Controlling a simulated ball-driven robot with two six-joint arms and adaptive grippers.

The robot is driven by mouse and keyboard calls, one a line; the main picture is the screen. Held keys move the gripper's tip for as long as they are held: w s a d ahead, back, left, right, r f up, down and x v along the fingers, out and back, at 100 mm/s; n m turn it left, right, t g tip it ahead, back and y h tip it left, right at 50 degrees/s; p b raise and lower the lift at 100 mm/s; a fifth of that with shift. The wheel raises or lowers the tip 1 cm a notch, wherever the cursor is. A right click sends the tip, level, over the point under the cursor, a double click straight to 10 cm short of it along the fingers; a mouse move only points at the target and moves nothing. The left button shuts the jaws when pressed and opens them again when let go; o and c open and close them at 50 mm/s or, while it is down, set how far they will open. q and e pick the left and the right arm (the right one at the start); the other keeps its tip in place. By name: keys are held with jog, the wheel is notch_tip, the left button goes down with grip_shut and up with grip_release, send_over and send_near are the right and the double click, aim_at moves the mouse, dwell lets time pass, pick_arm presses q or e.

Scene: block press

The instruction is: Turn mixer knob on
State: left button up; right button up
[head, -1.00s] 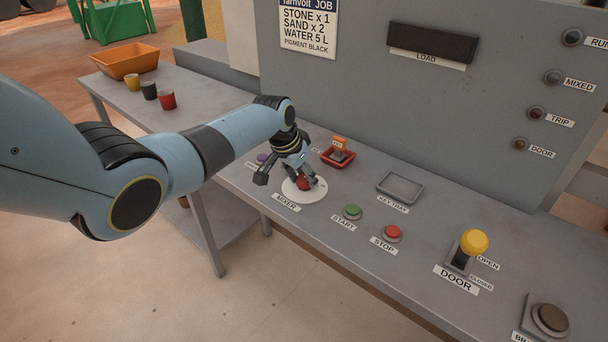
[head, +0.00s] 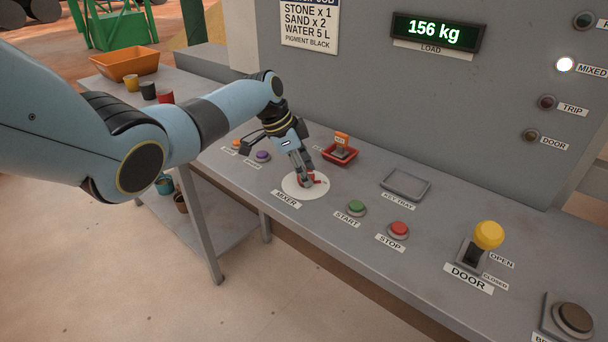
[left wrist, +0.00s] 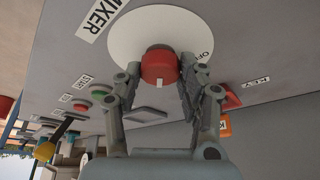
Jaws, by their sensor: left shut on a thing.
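The mixer knob (left wrist: 159,67) is red and sits on a round white dial plate (head: 291,186) with a MIXER label (head: 286,199) in front of it. My left gripper (head: 308,182) reaches down onto the knob and covers much of it in the head view. In the left wrist view the two fingers (left wrist: 160,84) are on either side of the knob, shut on it. The MIXED lamp (head: 565,64) is lit white. My right gripper is not in view.
A red key holder (head: 340,154) with an orange tag stands behind the dial. An empty key tray (head: 405,185), the green start button (head: 356,208), the red stop button (head: 399,229) and the yellow-topped door lever (head: 488,236) lie to the right.

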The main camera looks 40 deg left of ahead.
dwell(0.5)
pick_arm(q)
jog(key=o, duration=1.1)
jog(key=v, duration=1.2)
jog(key=shift+w, duration=0.1)
jog(key=shift+f, duration=0.1)
